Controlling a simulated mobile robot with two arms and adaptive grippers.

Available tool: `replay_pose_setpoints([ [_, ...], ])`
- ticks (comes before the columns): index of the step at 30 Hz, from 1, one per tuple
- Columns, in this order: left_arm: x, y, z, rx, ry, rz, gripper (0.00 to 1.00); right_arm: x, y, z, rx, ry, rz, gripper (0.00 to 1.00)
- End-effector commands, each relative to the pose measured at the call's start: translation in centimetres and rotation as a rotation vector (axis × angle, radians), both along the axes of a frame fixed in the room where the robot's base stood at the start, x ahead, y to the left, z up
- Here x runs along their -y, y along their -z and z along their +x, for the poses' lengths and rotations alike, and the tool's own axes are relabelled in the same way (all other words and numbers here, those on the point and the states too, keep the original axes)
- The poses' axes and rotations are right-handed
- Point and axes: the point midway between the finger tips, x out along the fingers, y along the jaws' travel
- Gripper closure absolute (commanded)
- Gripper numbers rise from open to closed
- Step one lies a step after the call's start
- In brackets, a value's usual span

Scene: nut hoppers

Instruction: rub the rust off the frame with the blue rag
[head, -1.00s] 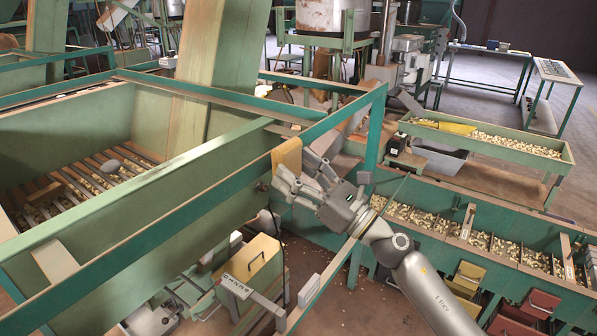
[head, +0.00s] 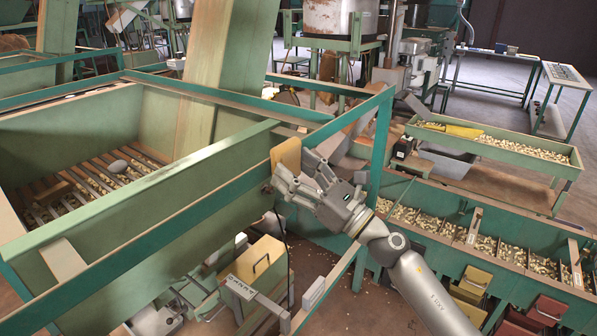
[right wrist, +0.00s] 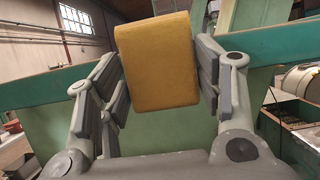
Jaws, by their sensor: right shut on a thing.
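My right gripper (head: 311,181) is shut on a yellow-orange block-like pad (head: 286,155), held at the teal frame rail (head: 200,206) of the big green hopper. In the right wrist view the pad (right wrist: 157,62) sits between the two fingers and hides part of the rail (right wrist: 48,85) behind it. I cannot tell whether the pad touches the rail. Brownish rust tint shows along the rail's upper edge. I see no blue rag. My left gripper is not in view.
A teal post (head: 380,150) stands just right of my gripper. Nut trough (head: 560,178) and compartmented bins lie at right. A yellow-lidded box (head: 258,262) stands below.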

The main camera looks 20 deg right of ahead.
Motion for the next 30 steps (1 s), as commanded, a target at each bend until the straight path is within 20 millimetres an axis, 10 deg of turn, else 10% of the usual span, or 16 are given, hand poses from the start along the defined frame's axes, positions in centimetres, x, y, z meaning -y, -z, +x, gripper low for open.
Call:
replay_pose_setpoints([
  [17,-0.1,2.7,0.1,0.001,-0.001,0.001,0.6,3.3,0.1,2.3,0.001,0.002,-0.002,0.59],
  [30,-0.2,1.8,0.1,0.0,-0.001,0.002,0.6,1.7,-0.2,1.6,-0.001,-0.003,-0.001,0.59],
])
